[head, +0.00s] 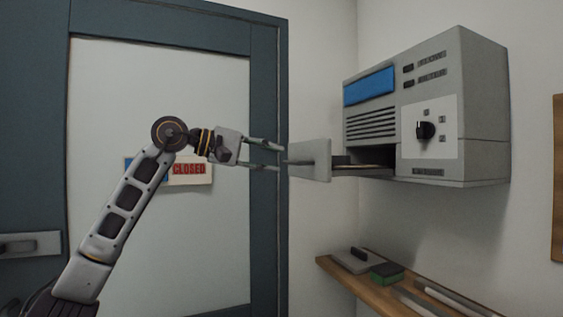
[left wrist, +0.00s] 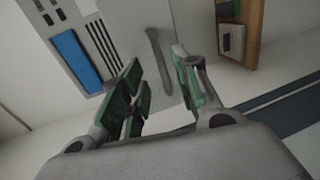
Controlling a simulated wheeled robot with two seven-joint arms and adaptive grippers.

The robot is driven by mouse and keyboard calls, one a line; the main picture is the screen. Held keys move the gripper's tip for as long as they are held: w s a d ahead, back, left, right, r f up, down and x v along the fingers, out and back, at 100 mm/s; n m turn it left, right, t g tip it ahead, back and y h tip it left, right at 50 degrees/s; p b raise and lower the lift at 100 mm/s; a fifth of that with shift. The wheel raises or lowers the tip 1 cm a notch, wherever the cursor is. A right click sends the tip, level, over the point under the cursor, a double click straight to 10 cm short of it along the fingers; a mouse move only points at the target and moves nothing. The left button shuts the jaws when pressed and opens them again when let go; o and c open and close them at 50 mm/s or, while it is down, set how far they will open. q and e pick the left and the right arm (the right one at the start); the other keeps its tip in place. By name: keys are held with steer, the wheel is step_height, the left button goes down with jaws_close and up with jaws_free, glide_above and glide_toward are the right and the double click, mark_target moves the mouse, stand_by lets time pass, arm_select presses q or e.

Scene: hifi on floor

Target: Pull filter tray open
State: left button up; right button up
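The grey wall unit (head: 430,110) has a blue panel, vent slots and a dial. Its filter tray (head: 312,160) stands out to the left from the lower opening, with a pale front plate and dark tray body behind. A thin handle bar shows on the plate; in the left wrist view the handle (left wrist: 158,55) lies between and beyond the fingertips. My left gripper (head: 280,158) is open, just left of the plate, its fingers spread above and below the handle's level. In the left wrist view its green-padded fingers (left wrist: 163,70) show a wide gap. My right gripper is out of view.
A wooden shelf (head: 335,272) below the unit holds a grey block with a dark handle, a green sponge (head: 387,273) and pale rods. A dark-framed door (head: 268,220) with a "CLOSED" sign (head: 190,170) is behind my left arm.

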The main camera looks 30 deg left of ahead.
arm_select(q)
steer(key=shift+v, duration=2.6)
